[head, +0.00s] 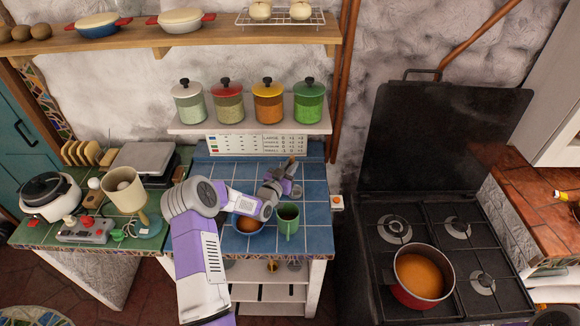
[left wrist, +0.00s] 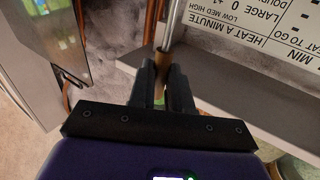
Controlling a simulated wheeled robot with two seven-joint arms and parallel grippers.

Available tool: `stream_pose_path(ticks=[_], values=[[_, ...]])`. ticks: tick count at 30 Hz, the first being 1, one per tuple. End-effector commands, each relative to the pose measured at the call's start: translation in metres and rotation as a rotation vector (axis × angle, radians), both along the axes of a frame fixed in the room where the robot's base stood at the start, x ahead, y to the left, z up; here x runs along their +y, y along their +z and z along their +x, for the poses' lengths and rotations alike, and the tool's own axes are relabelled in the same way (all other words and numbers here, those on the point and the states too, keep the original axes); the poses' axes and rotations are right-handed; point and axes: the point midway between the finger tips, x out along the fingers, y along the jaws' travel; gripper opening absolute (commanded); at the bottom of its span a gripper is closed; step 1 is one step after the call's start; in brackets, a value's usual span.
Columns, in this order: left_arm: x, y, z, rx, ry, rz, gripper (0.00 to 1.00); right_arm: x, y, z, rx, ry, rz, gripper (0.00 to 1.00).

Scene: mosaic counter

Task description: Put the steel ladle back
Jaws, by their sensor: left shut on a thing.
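My left gripper (head: 287,174) reaches over the blue-tiled counter towards the wall. It also shows in the left wrist view (left wrist: 162,84), with its dark fingers shut on a thin brown-and-steel piece, which I take to be the steel ladle's handle (left wrist: 171,26). In the head view a short brownish piece of the handle (head: 291,160) shows just beyond the fingers. The ladle's bowl cannot be made out in either view. My right gripper is not in view.
A green mug (head: 288,220) and a blue bowl (head: 240,226) stand near my left forearm. Above is a shelf (head: 185,128) with several lidded jars. A red pot (head: 421,292) with orange contents stands on the stove at right.

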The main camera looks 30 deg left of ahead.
Motion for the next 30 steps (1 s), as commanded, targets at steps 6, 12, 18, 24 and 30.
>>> stream_pose_path(ticks=[6,12,18,24,30], values=[[0.000,-0.002,0.000,-0.002,0.000,0.000,0.00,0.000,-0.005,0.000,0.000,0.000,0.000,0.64],[0.000,-0.002,0.000,0.001,0.000,-0.001,0.44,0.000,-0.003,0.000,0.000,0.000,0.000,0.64],[0.000,-0.001,0.000,0.000,0.000,-0.001,0.44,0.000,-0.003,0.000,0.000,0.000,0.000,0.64],[0.000,0.001,-0.003,0.001,0.000,-0.001,0.44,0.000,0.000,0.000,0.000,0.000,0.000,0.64],[-0.002,-0.001,-0.035,0.002,0.001,-0.002,0.44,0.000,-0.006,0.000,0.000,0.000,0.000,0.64]])
